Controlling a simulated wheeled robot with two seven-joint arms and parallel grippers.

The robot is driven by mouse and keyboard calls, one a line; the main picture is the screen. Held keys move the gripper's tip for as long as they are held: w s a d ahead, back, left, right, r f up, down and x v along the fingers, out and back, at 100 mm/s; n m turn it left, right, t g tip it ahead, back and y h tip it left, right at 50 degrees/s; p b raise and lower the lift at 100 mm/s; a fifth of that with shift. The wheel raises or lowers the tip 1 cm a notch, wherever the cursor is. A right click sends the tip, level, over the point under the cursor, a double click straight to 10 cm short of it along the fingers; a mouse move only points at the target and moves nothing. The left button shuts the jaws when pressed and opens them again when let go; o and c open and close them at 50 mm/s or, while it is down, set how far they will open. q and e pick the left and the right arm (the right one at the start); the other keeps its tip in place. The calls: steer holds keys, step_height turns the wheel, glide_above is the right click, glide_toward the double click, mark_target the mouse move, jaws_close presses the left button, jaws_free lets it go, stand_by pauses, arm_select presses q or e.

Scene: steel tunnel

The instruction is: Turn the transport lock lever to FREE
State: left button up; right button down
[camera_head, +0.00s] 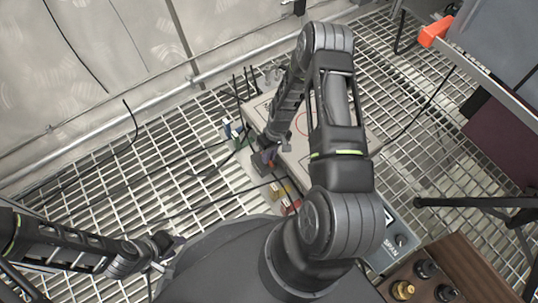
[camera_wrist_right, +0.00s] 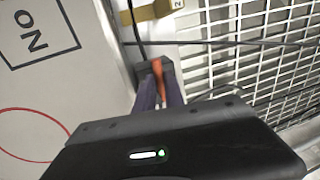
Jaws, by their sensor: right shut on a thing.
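My right gripper (camera_head: 267,160) reaches down to the side edge of a pale panel (camera_head: 352,165). In the right wrist view its two dark fingers (camera_wrist_right: 160,92) are shut on an orange-red lever (camera_wrist_right: 157,70), which stands between the fingertips by a dark grey block (camera_wrist_right: 141,73). I take this to be the transport lock lever; no FREE marking is readable. The fingers hide part of the lever. My left gripper (camera_head: 167,246) is low at the left, over the grating and away from the panel; its jaws are too small to read.
The panel carries a boxed "ON" label (camera_wrist_right: 39,35) and a red ring (camera_wrist_right: 30,134). A SPAN knob box (camera_head: 392,250) and wooden knob panel (camera_head: 455,258) stand front right.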

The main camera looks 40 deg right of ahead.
steer(key=shift+a+m, duration=0.1)
steer(key=shift+m, duration=0.3)
steer(key=m, duration=0.2)
steer(key=a+m+t+p, duration=0.1)
steer(key=m, duration=0.3)
steer(key=a+m, duration=0.1)
steer(key=m, duration=0.1)
steer(key=m+h, duration=0.1)
steer(key=shift+w+a+m+t+p, duration=0.15)
steer(key=shift+w+m+t+p, duration=0.15)
steer(key=shift+w+m+t, duration=0.1)
steer(key=m, duration=0.3)
steer(key=shift+w+a+m+h, duration=0.3)
steer(key=shift+w+m, duration=0.1)
steer(key=shift+w+a+m+h+p, duration=0.15)
steer(key=shift+w+m+p, duration=0.1)
steer(key=shift+m, duration=0.65)
steer(key=shift+w+d+m+h+p, duration=0.1)
steer(key=shift+w+m+h, duration=0.1)
steer(key=shift+m, duration=0.7)
steer(key=c, duration=1.4)
jaws_free()
steer(key=shift+a, duration=0.1)
steer(key=shift+c, duration=0.2)
